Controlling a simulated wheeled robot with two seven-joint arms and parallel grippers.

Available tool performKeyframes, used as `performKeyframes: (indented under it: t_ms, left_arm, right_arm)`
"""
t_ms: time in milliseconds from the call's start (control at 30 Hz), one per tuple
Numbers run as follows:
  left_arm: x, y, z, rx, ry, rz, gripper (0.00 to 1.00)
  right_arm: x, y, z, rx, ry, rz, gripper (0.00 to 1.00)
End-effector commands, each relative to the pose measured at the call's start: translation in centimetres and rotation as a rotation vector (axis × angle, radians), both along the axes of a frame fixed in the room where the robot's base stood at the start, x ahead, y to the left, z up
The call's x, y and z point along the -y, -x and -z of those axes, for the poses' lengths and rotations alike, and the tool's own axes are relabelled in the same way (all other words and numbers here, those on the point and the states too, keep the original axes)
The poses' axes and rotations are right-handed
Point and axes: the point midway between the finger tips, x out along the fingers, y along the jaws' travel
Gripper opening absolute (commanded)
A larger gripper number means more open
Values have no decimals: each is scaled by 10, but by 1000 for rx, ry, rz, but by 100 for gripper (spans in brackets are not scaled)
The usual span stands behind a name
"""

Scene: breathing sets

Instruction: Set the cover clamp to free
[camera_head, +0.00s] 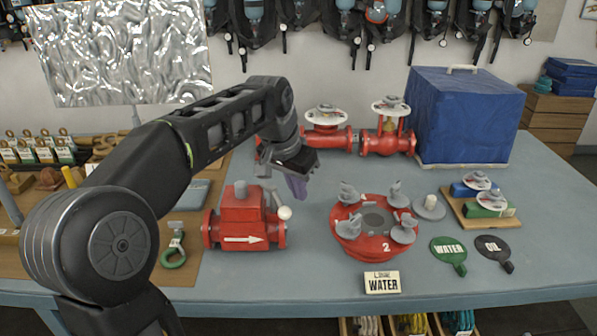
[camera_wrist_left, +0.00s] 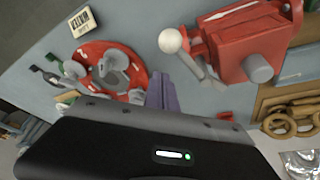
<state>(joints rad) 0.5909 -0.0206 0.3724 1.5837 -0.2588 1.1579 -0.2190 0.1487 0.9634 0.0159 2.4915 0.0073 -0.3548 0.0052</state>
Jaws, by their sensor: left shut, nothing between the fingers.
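A round red cover (camera_head: 372,247) with several grey wing-shaped clamps (camera_head: 348,193) around its rim and a grey centre stands on the table; a "2" shows on its front. It also shows in the left wrist view (camera_wrist_left: 84,52). I cannot tell which clamp the task means. A red block valve (camera_head: 240,210) with a white arrow has a grey lever ending in a white ball (camera_head: 284,213); the ball also shows in the left wrist view (camera_wrist_left: 171,41). My left gripper (camera_head: 298,188) is shut and empty, above the table between the valve and the cover. My right gripper is not in view.
A "LINE WATER" sign (camera_head: 382,283) stands before the cover. Green (camera_head: 449,251) and black (camera_head: 494,250) paddles lie right of it. Red handwheel valves (camera_head: 388,141) and a blue covered box (camera_head: 465,115) stand behind. The table's front right is clear.

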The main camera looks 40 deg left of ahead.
Motion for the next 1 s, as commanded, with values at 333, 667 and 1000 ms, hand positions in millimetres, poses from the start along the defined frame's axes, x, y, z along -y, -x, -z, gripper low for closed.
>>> performKeyframes:
  t_ms: [333,667,1000]
  left_arm:
    - [0,26,4,0,-1,-1,0]
    - [-1,28,5,2,-1,1,0]
    - [-17,53,4,0,-1,0,0]
  right_arm:
    - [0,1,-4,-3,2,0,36]
    - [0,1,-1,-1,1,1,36]
    - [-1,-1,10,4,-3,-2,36]
